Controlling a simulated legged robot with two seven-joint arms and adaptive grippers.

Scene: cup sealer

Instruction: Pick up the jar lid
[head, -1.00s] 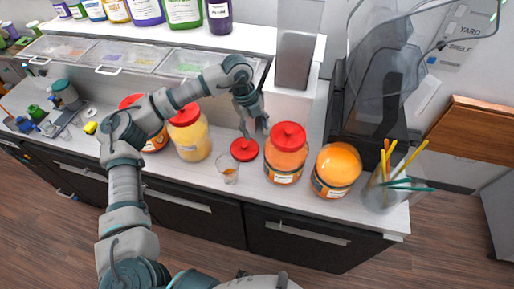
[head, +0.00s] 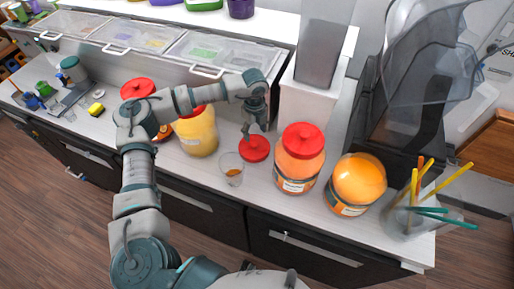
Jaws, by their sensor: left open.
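The red jar lid (head: 255,151) lies flat on the white counter, between the glass cup and the jar of orange contents with a red lid. My left gripper (head: 257,130) points down right at the lid, with its fingers at or just above the lid's far side. The fingers are open; whether they touch the lid I cannot tell. A jar with orange contents and no lid (head: 357,182) stands to the right. My right gripper is not in view.
A closed orange jar (head: 299,160) stands close right of the lid, and a glass cup (head: 232,169) close left. A yellow jar (head: 198,134) is behind my left forearm. A cup of straws (head: 409,214) stands at the counter's right end.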

